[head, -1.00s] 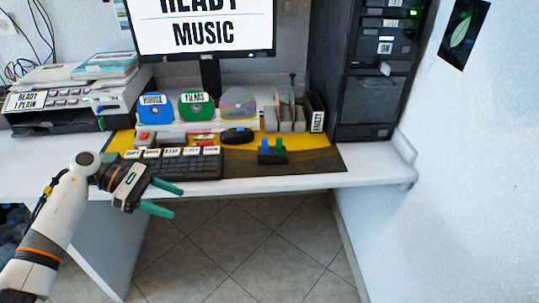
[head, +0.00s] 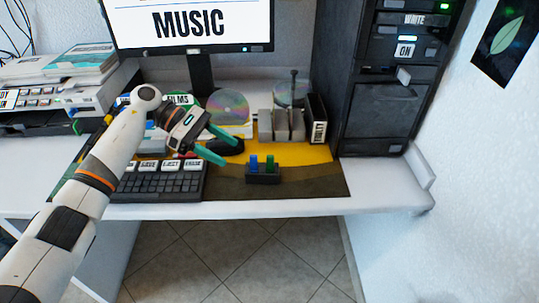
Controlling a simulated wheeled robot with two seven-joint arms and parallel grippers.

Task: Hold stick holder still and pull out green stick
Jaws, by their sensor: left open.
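The stick holder (head: 263,179) is a small black block on the dark front part of the desk mat. A blue stick (head: 253,163) and a green stick (head: 269,163) stand upright in it, blue on the left and green on the right. My left gripper (head: 222,147) is open and empty, with green fingers pointing right. In the picture it is up and left of the holder, apart from it, over the keyboard and mouse area. It hides part of the discs and labels behind it. My right gripper is not in view.
A black keyboard (head: 160,184) lies left of the holder, and a black mouse (head: 228,145) lies behind it. Grey blocks (head: 281,126) and a black labelled box (head: 317,120) stand behind. A dark computer tower (head: 384,115) is at right. The mat right of the holder is clear.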

